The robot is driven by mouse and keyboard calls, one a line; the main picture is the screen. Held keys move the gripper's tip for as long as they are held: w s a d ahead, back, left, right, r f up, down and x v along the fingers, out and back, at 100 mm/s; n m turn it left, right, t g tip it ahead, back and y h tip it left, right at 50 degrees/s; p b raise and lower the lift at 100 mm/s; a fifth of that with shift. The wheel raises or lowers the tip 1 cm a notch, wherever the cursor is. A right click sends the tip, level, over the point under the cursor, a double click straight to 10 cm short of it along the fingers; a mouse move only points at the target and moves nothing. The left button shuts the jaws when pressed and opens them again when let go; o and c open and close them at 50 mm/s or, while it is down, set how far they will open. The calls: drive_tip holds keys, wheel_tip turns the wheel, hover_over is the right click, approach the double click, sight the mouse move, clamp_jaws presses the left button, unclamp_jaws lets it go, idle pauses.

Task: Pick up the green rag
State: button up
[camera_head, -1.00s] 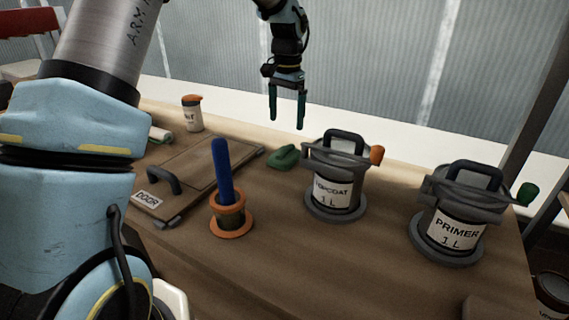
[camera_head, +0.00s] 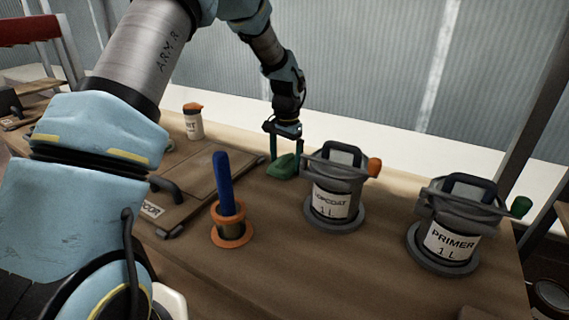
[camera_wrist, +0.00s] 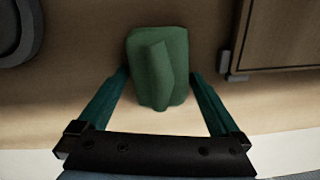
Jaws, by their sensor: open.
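The green rag (camera_head: 282,168) lies crumpled on the wooden bench, left of the topcoat can. It also shows in the wrist view (camera_wrist: 158,66), folded with a raised ridge. My gripper (camera_head: 286,155) is low over the rag, pointing down, with its two green fingers apart. In the wrist view my gripper's fingers (camera_wrist: 160,80) stand open on either side of the rag's near end. A gap shows between each finger and the rag, and nothing is held.
The topcoat can (camera_head: 335,190) stands close right of the rag, the primer can (camera_head: 452,228) farther right. A door panel (camera_head: 185,185) lies to the left. An orange-rimmed pot with a blue handle (camera_head: 229,212) stands in front. An orange-capped bottle (camera_head: 193,122) stands behind.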

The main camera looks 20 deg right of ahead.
sight(286, 156)
drive_tip(key=c, duration=1.2)
drive_tip(key=shift+o, duration=0.2)
wheel_tip(286, 156, up, 10)
drive_tip(key=shift+r+b, duration=0.1)
drive_tip(key=shift+b, duration=0.7)
